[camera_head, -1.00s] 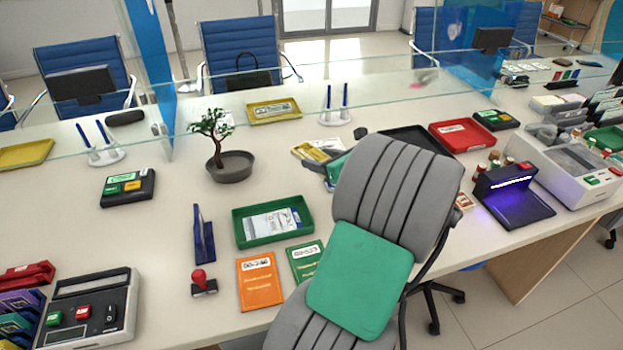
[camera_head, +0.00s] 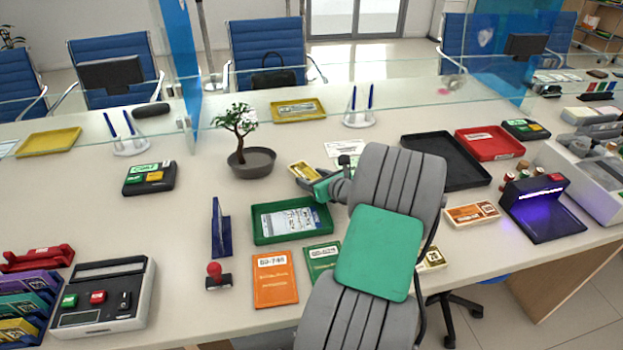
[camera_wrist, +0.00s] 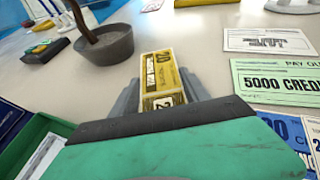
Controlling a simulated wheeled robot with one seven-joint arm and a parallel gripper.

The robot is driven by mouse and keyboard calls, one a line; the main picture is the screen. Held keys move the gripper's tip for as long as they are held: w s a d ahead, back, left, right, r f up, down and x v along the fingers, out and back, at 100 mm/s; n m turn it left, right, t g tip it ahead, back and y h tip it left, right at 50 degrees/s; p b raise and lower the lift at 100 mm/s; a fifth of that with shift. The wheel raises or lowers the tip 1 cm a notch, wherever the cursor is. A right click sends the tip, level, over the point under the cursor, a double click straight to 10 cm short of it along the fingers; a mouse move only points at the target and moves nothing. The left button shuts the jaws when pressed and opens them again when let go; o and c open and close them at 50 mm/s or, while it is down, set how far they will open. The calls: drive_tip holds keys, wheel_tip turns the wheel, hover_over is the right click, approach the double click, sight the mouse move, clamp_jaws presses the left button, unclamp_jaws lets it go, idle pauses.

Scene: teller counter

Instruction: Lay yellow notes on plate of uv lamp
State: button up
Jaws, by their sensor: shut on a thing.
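The yellow notes (camera_head: 303,170) are a small banded bundle beside the plant pot. In the wrist view the yellow notes (camera_wrist: 158,78) sit between the fingers of my gripper (camera_wrist: 160,95). My gripper (camera_head: 318,182) is shut on them, behind the green tray in the head view. I cannot tell how far they are above the counter. The UV lamp (camera_head: 535,190) stands at the right of the counter, its dark plate (camera_head: 562,222) lit violet. No notes show on the plate.
A potted bonsai (camera_head: 252,161) stands close left of my gripper. The green tray (camera_head: 262,239) is in front. A black tray (camera_head: 455,160), a red tray (camera_head: 490,143) and an orange-white bundle (camera_head: 472,214) lie between my arm and the lamp. A glass screen runs behind.

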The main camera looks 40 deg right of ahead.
drive_tip(key=o, duration=1.4)
drive_tip(key=shift+o, duration=0.2)
